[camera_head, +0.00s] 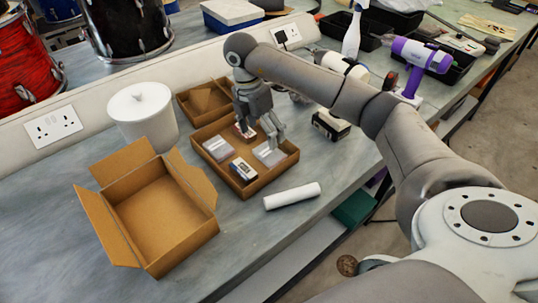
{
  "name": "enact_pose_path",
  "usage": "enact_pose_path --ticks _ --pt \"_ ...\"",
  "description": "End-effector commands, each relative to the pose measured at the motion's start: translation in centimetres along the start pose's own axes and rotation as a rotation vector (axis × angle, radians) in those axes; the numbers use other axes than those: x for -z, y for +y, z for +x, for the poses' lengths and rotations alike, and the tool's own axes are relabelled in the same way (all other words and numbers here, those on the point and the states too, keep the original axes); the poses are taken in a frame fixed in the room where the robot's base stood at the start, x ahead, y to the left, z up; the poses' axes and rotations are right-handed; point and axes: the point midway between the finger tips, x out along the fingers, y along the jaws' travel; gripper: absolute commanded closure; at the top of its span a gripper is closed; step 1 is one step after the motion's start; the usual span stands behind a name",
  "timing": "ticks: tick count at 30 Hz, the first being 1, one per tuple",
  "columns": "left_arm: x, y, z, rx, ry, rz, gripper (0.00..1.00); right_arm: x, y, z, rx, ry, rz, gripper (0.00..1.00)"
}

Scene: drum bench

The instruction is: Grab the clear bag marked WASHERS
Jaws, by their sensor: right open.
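A brown cardboard tray (208,130) holds two clear bags, one at its left (217,149) and one at its right (268,155). Their markings are too small to read, so I cannot tell which says WASHERS. My right gripper (260,132) points down over the tray, open, with its fingers close above the right bag. I cannot tell whether it touches anything. My left gripper is not in view.
The tray also holds a black-and-white box (242,170) and a red-and-white item (245,131). A purple device (420,57) is at right.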

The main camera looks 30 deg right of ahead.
Motion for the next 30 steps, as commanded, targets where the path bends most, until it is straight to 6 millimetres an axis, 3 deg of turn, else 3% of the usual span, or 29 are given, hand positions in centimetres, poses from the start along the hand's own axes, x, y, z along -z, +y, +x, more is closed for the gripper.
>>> enact_pose_path --ticks 8,16,25,30 --pt "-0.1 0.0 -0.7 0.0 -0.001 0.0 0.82 -0.3 -0.1 2.4 0.003 -0.001 0.001 0.15" --pt "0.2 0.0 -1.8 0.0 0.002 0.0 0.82 -0.6 -0.3 6.2 0.002 0.0 0.0 0.15" --pt "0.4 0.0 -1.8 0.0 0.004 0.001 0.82 -0.7 -0.2 6.9 0.0 -0.001 0.0 0.15" --pt "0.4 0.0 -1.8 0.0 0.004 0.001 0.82 -0.6 -0.2 6.9 0.0 -0.001 0.0 0.34"
